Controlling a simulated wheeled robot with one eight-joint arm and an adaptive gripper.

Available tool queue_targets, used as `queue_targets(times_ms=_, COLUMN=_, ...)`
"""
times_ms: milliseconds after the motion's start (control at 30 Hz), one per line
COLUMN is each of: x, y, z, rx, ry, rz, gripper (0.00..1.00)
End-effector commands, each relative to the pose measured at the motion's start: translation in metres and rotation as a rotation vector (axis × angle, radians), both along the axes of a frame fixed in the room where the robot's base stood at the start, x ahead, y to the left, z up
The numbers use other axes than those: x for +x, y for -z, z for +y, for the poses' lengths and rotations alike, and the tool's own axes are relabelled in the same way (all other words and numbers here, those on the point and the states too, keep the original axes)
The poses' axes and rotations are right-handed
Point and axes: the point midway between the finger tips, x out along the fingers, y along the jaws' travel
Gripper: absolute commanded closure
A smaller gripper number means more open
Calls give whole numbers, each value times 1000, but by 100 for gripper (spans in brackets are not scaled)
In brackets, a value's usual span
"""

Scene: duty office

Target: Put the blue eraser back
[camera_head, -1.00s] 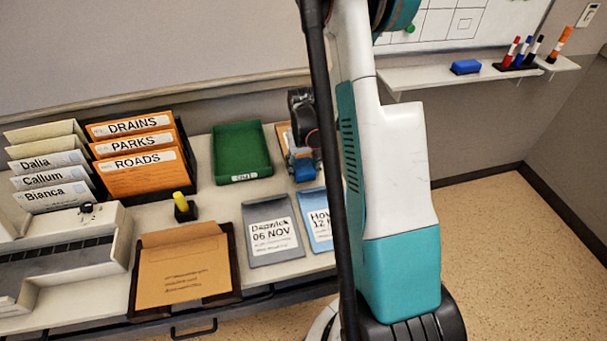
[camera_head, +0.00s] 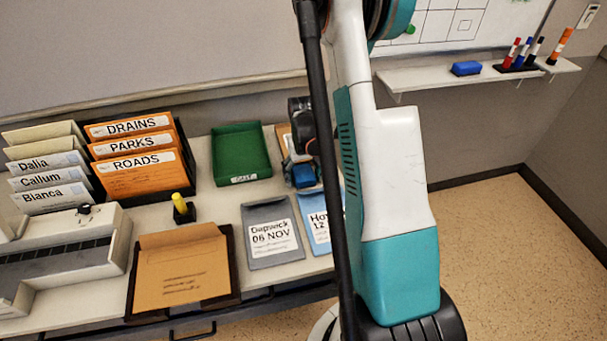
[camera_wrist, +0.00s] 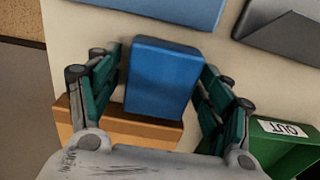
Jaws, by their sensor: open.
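A blue block (camera_wrist: 162,78) stands on the pale desk between the two dark green fingers of my gripper (camera_wrist: 160,65) in the wrist view. The fingers are open, one on each side of it, with a narrow gap at least on the left. In the head view the blue block (camera_head: 304,175) shows small below my wrist, right of the green tray, and my arm partly hides that area. A second blue block, like an eraser (camera_head: 466,68), lies on the white whiteboard ledge (camera_head: 425,77) at the upper right.
The green OUT tray (camera_head: 240,153) is close to my gripper's side. An orange-brown piece (camera_wrist: 125,127) lies right by the block. Grey (camera_head: 272,232) and blue (camera_head: 318,222) folders lie in front. Several pens (camera_head: 520,54) stand on the ledge by the eraser.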

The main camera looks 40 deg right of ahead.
Motion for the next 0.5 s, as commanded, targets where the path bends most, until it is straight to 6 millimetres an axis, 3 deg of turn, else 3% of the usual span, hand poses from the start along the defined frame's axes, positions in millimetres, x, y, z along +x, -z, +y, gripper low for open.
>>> queue_targets(times_ms=167, x=0, y=-17, z=0, rx=0, ry=0, rz=0, gripper=28)
queue_targets(times_ms=500, x=0, y=-87, z=0, rx=0, ry=0, rz=0, gripper=28)
